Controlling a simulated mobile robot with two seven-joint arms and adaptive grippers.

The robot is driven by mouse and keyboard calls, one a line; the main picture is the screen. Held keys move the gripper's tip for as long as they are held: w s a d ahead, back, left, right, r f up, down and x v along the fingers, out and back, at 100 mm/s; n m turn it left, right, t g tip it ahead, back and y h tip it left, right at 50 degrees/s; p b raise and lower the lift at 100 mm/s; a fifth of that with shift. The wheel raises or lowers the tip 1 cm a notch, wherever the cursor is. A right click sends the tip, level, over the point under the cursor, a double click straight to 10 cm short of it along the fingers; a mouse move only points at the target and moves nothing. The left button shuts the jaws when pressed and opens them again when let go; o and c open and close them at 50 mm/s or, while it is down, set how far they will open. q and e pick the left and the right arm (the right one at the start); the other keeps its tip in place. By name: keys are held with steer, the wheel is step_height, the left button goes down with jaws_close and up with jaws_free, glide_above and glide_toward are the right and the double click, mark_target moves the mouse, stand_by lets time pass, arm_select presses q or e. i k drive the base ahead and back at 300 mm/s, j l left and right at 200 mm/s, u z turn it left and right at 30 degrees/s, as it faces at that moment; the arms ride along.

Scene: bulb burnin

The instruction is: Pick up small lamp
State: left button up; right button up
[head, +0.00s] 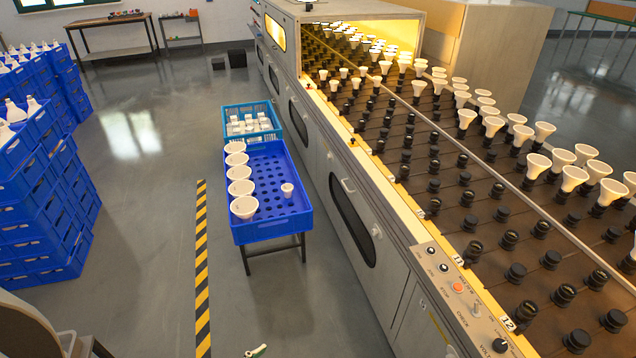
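A small white lamp (287,190) stands alone in the right half of a blue crate (272,228). Its wide face is up, and its base is down in the crate's grid of holes. Several larger white lamps (243,207) stand in a row along the crate's left side, apart from the small one. More small white lamps (333,85) sit in black sockets on the machine's bed near the lit tunnel.
The long machine (400,215), with rows of mostly empty black sockets, fills the right. A teal crate (252,124) with white boxes adjoins the blue crate's far end. Blue crate stacks (40,215) stand left. Floor is clear around the yellow-black stripe (202,270).

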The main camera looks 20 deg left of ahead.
mark_target(288, 188)
steer(key=u, duration=0.8)
steer(key=z, duration=1.95)
steer(key=u, duration=1.95)
steer(key=i+j, duration=0.1)
steer(key=i, duration=0.2)
